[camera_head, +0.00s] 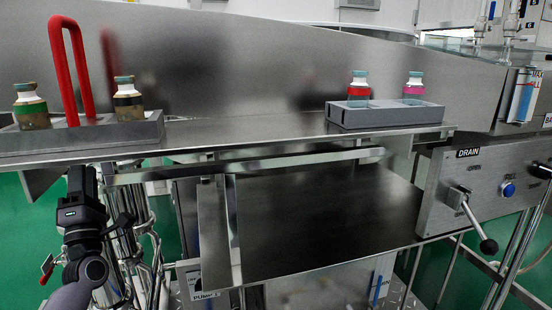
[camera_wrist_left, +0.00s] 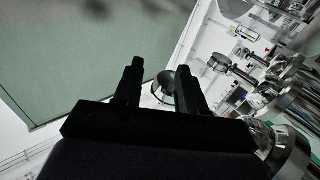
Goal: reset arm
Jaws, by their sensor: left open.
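My left arm comes in at the lower left of the head view. Its gripper (camera_head: 82,180) points up just below the left end of the steel shelf. In the left wrist view the two dark fingers of my left gripper (camera_wrist_left: 158,85) stand apart with nothing between them. My right gripper is in neither view.
A grey tray (camera_head: 75,139) with a red handle (camera_head: 85,65) and two bottles sits on the steel shelf (camera_head: 240,130), close above my gripper. A second tray (camera_head: 385,117) holds two bottles. A drain panel (camera_head: 485,185) with a lever (camera_head: 478,225) is at right. Metal pipes (camera_head: 135,235) stand beside my left arm.

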